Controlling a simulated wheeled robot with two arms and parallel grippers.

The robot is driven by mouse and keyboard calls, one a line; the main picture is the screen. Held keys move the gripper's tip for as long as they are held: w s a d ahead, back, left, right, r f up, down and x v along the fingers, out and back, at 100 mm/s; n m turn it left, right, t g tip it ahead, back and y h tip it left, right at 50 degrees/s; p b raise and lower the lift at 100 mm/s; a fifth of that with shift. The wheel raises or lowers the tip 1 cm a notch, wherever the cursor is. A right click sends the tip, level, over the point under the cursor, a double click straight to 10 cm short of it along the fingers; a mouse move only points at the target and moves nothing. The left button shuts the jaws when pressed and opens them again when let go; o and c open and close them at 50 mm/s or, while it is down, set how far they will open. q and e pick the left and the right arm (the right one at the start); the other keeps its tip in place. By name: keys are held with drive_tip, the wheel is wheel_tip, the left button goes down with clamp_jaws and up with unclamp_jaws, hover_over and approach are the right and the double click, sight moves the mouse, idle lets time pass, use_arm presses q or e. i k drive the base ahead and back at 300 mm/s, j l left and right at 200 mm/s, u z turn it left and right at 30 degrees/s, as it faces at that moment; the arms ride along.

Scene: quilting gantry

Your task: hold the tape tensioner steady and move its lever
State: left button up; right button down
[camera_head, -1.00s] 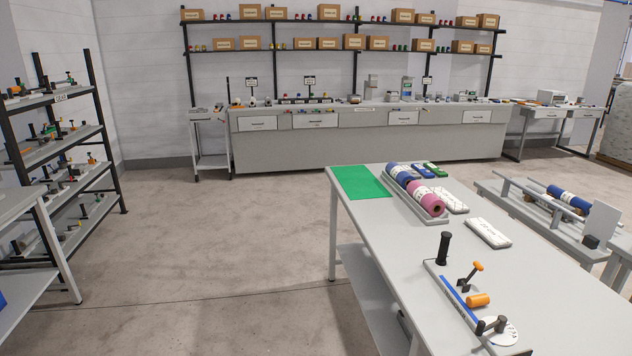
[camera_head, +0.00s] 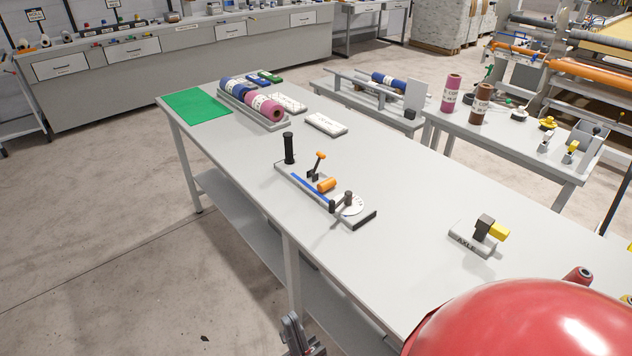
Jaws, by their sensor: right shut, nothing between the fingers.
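The tape tensioner (camera_head: 312,189) lies on the grey table. It has a long grey base with a blue strip, a black upright handle (camera_head: 289,148) at its far left end, an orange roller (camera_head: 327,185) and a white dial (camera_head: 350,204) at its near right end. Its lever (camera_head: 317,163) is dark with an orange knob and leans up to the right.
The grey table (camera_head: 400,207) is clear around the tensioner. A block marked AXLE (camera_head: 474,241) with a yellow part stands to the right. A tray (camera_head: 262,120) of fabric rolls, white blocks and a green mat (camera_head: 195,104) lie at the far end. The near right corner is hidden.

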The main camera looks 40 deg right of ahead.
sight(349, 195)
drive_tip(key=i+j, duration=0.15)
drive_tip(key=i, duration=0.4)
drive_tip(key=i+j, duration=0.15)
drive_tip(key=i, duration=0.4)
drive_tip(key=i+j+z, duration=0.1)
drive_tip(key=i, duration=0.45)
drive_tip(key=i+j, duration=0.3)
drive_tip(key=i, duration=0.25)
drive_tip(key=z, duration=0.45)
drive_tip(key=i+z, duration=0.1)
drive_tip(key=z, duration=0.35)
drive_tip(key=j+z, duration=0.1)
drive_tip(key=z, duration=0.4)
drive_tip(key=j+z, duration=0.1)
drive_tip(key=z, duration=0.35)
drive_tip(key=i+j+z, duration=0.1)
drive_tip(key=z, duration=0.35)
